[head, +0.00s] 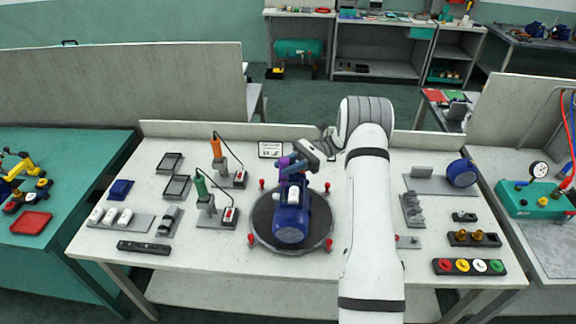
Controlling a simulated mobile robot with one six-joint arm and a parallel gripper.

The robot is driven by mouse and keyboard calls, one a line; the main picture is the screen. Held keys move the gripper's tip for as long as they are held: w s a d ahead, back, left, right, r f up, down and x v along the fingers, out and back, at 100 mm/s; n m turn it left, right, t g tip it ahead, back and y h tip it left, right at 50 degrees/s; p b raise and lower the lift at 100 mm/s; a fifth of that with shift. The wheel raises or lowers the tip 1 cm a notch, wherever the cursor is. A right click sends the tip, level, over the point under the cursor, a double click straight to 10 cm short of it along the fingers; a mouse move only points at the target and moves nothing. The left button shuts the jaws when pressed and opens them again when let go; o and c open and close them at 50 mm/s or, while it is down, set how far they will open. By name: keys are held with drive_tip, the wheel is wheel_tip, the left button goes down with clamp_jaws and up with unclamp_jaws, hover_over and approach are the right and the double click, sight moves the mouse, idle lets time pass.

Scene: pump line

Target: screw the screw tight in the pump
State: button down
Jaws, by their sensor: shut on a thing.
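The blue pump (291,222) stands on a dark round turntable (262,222) in the middle of the white bench. My gripper (298,160) is above the upper part of the pump, reaching in from the right. It is shut on a small purple part (285,163) at the pump's top. The purple part looks in line with the pump, but I cannot tell whether they touch. I cannot make out the screw; it is too small or hidden by the gripper.
Red posts (251,240) ring the turntable. Left of it stand a green-handled tool (201,185) and an orange-handled tool (216,147), both corded. Trays (170,163) lie further left. Right of my arm are a blue cylinder (462,173) and a coloured button strip (470,267).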

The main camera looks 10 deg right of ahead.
drive_tip(key=shift+f, duration=0.3)
drive_tip(key=shift+r, duration=0.1)
drive_tip(key=shift+r+m+t, duration=0.1)
drive_tip(key=shift+m+t, duration=0.3)
drive_tip(key=shift+t, duration=0.2)
drive_tip(key=m+t+y, duration=0.1)
drive_tip(key=m+t, duration=0.2)
drive_tip(key=t, duration=0.1)
drive_tip(key=shift+s+t, duration=0.1)
drive_tip(key=shift+t, duration=0.3)
drive_tip(key=shift+m+t, duration=0.4)
drive_tip(key=shift+t, duration=0.1)
